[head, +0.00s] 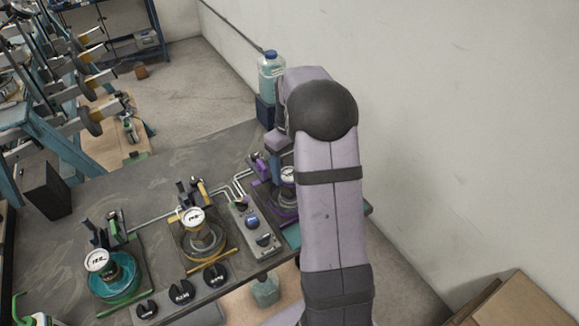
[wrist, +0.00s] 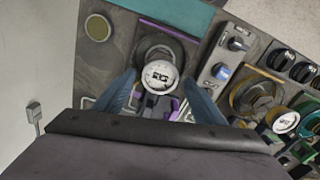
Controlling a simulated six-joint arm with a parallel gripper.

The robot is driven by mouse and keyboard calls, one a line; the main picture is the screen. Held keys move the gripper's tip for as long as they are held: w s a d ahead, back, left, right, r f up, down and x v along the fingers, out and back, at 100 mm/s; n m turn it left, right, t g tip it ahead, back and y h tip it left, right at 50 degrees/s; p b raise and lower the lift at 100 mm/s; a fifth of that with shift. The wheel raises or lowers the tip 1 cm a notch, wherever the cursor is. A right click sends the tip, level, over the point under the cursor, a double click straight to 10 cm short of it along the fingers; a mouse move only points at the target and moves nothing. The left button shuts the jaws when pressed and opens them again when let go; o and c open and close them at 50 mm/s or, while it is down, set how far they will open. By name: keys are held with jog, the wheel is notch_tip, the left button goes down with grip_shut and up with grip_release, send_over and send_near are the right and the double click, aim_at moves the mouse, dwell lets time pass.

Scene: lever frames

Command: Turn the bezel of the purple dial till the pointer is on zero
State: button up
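The purple dial shows in the head view as a white gauge face (head: 288,174) with purple parts around it, partly hidden behind my arm. In the wrist view its round white face (wrist: 160,75) sits near the middle, with a dark ring behind it and purple pieces below. The pointer and the zero mark are too small to read. My gripper (wrist: 158,80) is open, with one blue finger on each side of the dial face in the picture. I cannot tell whether either finger touches the bezel. In the head view one blue finger shows just left of the dial.
A yellow-trimmed gauge (head: 193,217) and a green gauge (head: 97,260) stand to the left on the bench (head: 150,180). A bottle (head: 271,66) stands behind; a wall is on the right.

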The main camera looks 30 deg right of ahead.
aim_at(289, 173)
jog(key=shift+r+b, duration=1.25)
jog(key=shift+r, duration=2.4)
